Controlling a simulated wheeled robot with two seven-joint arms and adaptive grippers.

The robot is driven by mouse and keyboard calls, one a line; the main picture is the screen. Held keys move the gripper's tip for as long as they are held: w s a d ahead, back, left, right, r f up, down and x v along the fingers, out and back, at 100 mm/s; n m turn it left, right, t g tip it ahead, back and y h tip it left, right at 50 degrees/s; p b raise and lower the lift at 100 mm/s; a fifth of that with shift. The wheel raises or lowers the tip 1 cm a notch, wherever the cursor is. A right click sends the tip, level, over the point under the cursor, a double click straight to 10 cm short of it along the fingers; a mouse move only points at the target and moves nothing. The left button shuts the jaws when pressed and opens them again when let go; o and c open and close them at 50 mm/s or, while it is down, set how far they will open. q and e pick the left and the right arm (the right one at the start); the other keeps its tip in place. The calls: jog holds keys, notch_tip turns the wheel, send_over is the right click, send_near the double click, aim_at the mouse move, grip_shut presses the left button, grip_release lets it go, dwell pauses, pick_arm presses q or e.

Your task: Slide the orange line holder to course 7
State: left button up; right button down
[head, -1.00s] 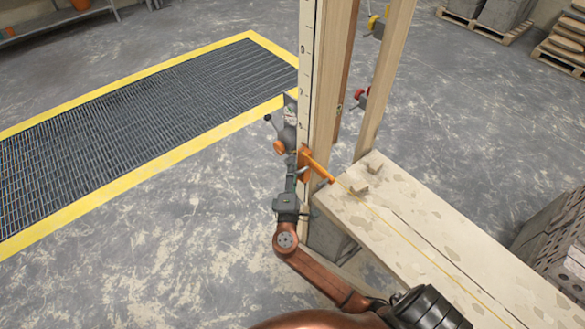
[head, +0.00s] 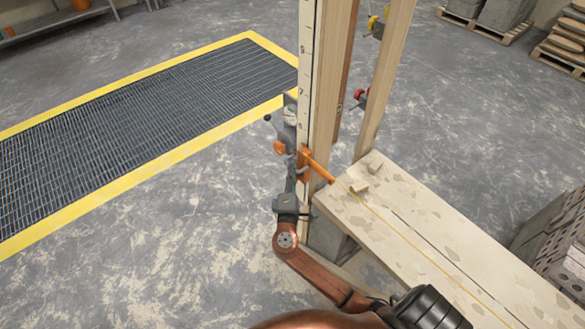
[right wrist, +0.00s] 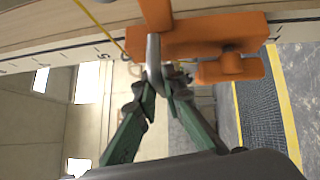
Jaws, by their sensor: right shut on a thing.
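The orange line holder (head: 304,162) sits on the pale numbered post (head: 304,70), below the mark that reads as 7, with its orange arm sticking out to the right. In the right wrist view the holder (right wrist: 195,38) lies across the post's scale, with an orange knob (right wrist: 231,68) beside it. My right gripper (head: 293,178) is at the holder's near side. In the right wrist view its green fingers (right wrist: 160,88) are closed on a grey metal part below the orange body. The exact contact is partly hidden. My left gripper is not in view.
Red (head: 360,94) and yellow (head: 375,24) fittings sit on the wooden frame behind. The floor on the left is open around a yellow-edged grate (head: 150,110).

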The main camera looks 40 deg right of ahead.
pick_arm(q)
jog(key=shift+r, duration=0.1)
